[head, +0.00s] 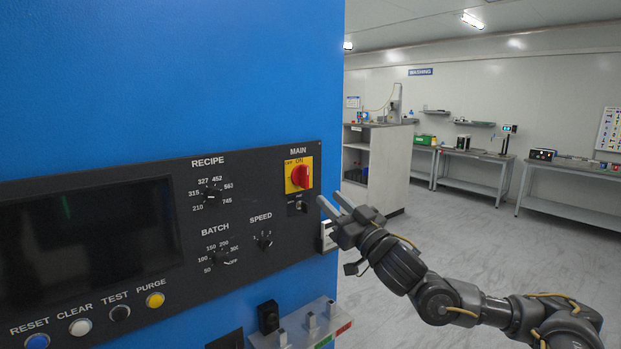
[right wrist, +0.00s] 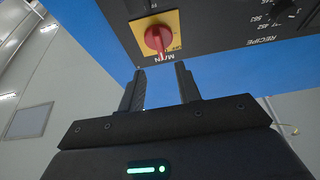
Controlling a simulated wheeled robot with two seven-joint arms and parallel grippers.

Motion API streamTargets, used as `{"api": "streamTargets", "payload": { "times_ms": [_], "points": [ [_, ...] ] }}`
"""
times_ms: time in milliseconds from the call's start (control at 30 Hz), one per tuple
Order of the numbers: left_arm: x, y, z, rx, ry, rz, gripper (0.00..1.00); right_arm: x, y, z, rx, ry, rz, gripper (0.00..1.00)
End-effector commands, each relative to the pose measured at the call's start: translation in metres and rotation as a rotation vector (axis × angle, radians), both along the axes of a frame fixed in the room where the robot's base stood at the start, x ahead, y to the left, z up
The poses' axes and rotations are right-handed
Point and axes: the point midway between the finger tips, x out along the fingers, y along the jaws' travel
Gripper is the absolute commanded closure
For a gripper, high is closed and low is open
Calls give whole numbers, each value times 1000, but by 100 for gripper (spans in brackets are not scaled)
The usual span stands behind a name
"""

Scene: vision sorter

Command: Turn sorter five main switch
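The main switch (head: 300,176) is a red rotary knob on a yellow plate, under the MAIN label at the right end of the black panel (head: 180,230). OFF and ON are printed above it; I cannot tell clearly which mark the knob points to. In the right wrist view the red knob (right wrist: 158,38) appears upside down, beyond the fingertips. My right gripper (head: 334,201) is open and empty, to the right of and a little below the switch, apart from it. Its two fingers (right wrist: 161,74) show spread in the wrist view. My left gripper is not in view.
A small key switch (head: 297,206) sits below the main switch. RECIPE (head: 212,193), BATCH (head: 219,257) and SPEED (head: 264,240) knobs are to the left. A white fitting (head: 327,236) is near the gripper. A ledge (head: 300,328) juts out below. Open floor lies to the right.

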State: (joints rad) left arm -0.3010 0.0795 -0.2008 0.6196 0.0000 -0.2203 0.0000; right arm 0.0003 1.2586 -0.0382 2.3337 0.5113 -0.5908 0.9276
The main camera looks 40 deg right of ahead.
Motion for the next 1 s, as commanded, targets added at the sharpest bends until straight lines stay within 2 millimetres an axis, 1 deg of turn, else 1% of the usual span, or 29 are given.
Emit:
{"api": "streamTargets", "payload": {
  "times_ms": [33,100,300,500,700,1000],
  "points": [
    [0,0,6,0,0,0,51,5,0,7,1,-4,0,66],
    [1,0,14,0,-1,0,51,15,-1,13,3,-5,-2,66],
    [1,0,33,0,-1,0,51,43,-2,25,4,-4,-2,66],
    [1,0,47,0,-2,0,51,68,-2,33,1,0,-1,66],
    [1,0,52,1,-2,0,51,80,-1,34,0,1,0,66],
    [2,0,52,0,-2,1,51,81,-1,33,-1,2,1,66]
  ]
}}
